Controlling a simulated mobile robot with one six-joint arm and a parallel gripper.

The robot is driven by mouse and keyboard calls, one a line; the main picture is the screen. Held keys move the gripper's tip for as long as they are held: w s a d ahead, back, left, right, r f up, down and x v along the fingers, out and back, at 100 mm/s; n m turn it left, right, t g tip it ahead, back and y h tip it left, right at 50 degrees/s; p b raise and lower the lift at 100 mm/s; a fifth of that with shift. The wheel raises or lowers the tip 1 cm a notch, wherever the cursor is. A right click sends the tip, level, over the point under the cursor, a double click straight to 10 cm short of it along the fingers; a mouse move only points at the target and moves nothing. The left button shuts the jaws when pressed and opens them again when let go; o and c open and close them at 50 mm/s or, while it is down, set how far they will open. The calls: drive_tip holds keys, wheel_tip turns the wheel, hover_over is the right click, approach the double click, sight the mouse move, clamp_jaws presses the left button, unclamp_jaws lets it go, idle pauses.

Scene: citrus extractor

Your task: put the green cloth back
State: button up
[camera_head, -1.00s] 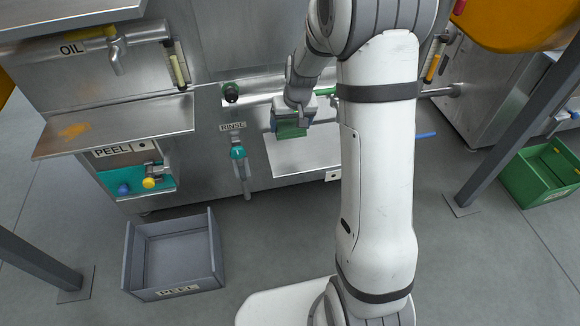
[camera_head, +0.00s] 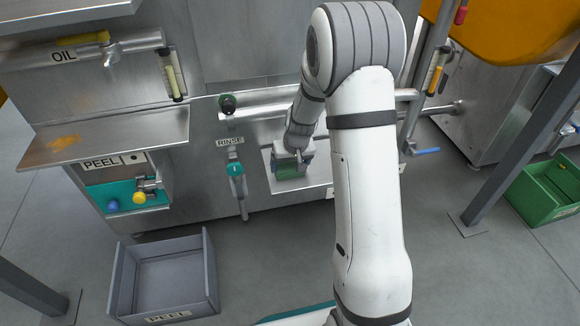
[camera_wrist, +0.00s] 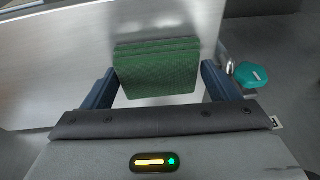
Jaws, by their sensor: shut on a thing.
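The green cloth (camera_wrist: 157,70) is a folded, layered block held between the two blue fingers of my gripper (camera_wrist: 158,85) in the wrist view. In the head view, my gripper (camera_head: 291,166) points down with the green cloth (camera_head: 290,173) under it, partly hidden by the gripper body. The cloth is over a pale metal shelf (camera_head: 310,187) low on the front of the machine, right of the RINSE valve. I cannot tell whether the cloth touches the shelf.
The RINSE valve (camera_head: 237,169) with its teal handle is just left of the gripper. A horizontal pipe (camera_head: 262,112) runs above the shelf. A grey PEEL bin (camera_head: 165,275) stands on the floor at lower left. A green crate (camera_head: 545,190) is at far right.

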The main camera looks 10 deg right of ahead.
drive_tip(key=o, duration=1)
drive_tip(key=shift+f, duration=0.1)
drive_tip(key=shift+o, duration=0.2)
drive_tip(key=a+p+v, duration=0.1)
drive_tip(key=p+v, duration=0.3)
drive_tip(key=v, duration=0.7)
drive_tip(key=s+r, duration=0.5)
drive_tip(key=s, duration=0.7)
drive_tip(key=s+r+g+h, duration=0.1)
drive_tip(key=s+r, duration=0.5)
drive_tip(key=s, duration=0.7)
drive_tip(key=shift+a+g+p, duration=0.25)
drive_tip(key=shift+g+p, duration=0.05)
drive_tip(key=shift+r, duration=0.1)
